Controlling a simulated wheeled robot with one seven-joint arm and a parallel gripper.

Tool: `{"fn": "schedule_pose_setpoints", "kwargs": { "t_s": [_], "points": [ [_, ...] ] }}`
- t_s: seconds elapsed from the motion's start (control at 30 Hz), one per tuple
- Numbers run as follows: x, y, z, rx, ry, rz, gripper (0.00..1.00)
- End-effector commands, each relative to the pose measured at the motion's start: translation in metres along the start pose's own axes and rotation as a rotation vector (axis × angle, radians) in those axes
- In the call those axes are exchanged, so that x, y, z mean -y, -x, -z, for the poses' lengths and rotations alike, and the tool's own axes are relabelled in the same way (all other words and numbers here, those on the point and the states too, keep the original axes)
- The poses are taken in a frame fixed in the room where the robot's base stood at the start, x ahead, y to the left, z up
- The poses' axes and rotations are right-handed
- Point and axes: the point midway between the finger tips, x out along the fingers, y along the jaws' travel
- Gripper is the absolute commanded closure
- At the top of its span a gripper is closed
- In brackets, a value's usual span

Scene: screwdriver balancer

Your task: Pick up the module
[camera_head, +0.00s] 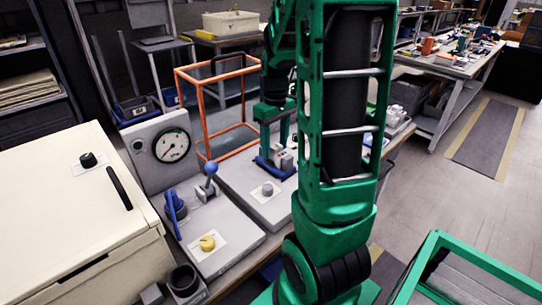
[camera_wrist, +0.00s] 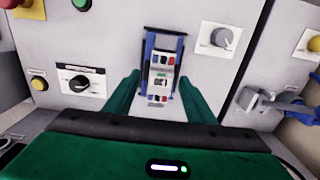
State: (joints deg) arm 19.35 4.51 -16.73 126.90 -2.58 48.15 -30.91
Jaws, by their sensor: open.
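The module (camera_wrist: 163,72) is a small light-grey block with red, blue and dark details on its face. In the wrist view it sits in a frame with blue side rails (camera_wrist: 148,50) on a grey panel. My gripper (camera_wrist: 158,88) is open, its two green fingers reaching toward the lower left and right sides of the module. I cannot tell whether the fingers touch it. In the head view my gripper (camera_head: 276,140) points down over the grey console, and the module (camera_head: 286,160) shows beside it, partly hidden by my green arm.
Near the module are a grey knob (camera_wrist: 221,38), a black knob (camera_wrist: 78,84) and a yellow button (camera_wrist: 39,83). A gauge (camera_head: 172,146), a blue-ball lever (camera_head: 210,168) and a cream cabinet (camera_head: 75,215) are to the left.

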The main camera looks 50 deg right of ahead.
Motion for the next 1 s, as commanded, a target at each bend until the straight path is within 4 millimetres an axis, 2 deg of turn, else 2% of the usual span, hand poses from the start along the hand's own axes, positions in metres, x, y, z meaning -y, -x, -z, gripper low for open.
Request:
{"fn": "schedule_pose_setpoints", "kwargs": {
  "t_s": [0.1,0.3,0.37,0.5,0.53,0.83,1.0],
  "points": [
    [0.0,-0.006,-0.001,0.001,-0.001,0.001,0.5],
    [0.0,-0.007,0.0,0.0,-0.001,0.0,0.5],
    [0.0,-0.007,0.0,0.0,-0.001,0.0,0.62],
    [0.0,-0.006,0.0,0.0,-0.001,0.0,0.95],
    [0.0,-0.006,0.0,0.0,-0.001,0.0,1.0],
    [0.0,-0.003,0.0,-0.001,0.0,0.0,1.0],
    [0.0,0.018,0.001,-0.006,0.001,-0.002,1.0]
  ]
}}
